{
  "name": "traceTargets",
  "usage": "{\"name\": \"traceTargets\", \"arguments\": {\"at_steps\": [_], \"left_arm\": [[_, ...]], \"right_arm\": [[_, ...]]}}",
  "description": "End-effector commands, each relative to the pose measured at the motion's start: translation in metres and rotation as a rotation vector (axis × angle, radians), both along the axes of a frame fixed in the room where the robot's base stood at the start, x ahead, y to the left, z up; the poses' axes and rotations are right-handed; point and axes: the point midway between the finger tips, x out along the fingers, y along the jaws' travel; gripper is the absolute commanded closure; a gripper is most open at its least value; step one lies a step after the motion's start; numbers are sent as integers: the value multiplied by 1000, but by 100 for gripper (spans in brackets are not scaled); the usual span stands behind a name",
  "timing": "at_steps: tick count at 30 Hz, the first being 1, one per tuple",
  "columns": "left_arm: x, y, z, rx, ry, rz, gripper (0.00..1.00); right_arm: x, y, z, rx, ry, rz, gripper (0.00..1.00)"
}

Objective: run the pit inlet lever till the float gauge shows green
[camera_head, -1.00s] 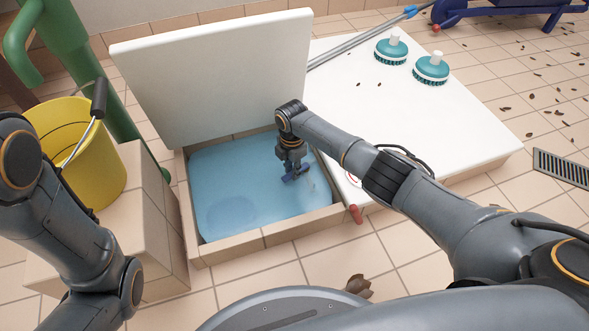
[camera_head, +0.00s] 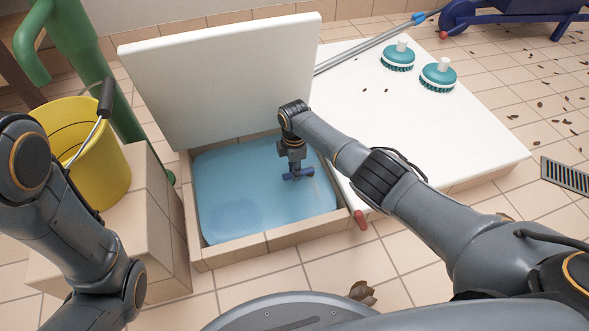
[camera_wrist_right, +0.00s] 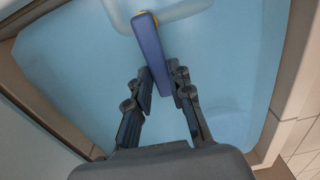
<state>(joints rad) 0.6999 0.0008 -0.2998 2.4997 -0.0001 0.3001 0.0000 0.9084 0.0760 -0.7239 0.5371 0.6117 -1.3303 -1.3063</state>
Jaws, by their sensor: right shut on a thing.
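The pit (camera_head: 259,242) is a tiled square opening holding light blue water (camera_head: 255,205). Its white lid (camera_head: 220,85) stands raised at the back. The blue inlet lever (camera_head: 306,173) is in the pit's right part and lies nearly level in the head view. My right gripper (camera_head: 292,172) reaches down over the water. In the right wrist view my right gripper (camera_wrist_right: 164,82) is shut on the blue lever (camera_wrist_right: 153,52), beside a pale pipe (camera_wrist_right: 188,9) with a yellow fitting. I cannot make out a float gauge. My left gripper is out of view.
A yellow bucket (camera_head: 105,175) stands on a tiled block (camera_head: 150,205) beside a green pump (camera_head: 85,60). Two teal brushes (camera_head: 397,58) (camera_head: 438,78) lie on a white slab (camera_head: 450,130) at right. A red-handled item (camera_head: 360,219) is by the pit's front right corner.

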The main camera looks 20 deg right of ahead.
Motion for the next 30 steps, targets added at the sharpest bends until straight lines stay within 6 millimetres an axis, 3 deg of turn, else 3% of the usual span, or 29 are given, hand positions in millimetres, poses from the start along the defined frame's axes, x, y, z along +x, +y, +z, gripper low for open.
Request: {"name": "traceTargets", "arguments": {"at_steps": [3, 4, 7, 20, 26, 30], "left_arm": [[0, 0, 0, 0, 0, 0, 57], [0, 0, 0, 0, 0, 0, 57], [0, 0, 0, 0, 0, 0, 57], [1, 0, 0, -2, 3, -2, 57], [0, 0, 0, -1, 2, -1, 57], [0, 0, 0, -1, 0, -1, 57]], "right_arm": [[1, -1, 0, 0, -3, -6, 100], [1, -1, 0, 0, -3, -6, 74], [1, -1, 0, 0, -3, -5, 57], [1, 0, 7, 2, -4, -1, 57], [1, -1, 32, 0, -7, -1, 57], [2, -1, 64, 1, -8, -1, 57]]}}
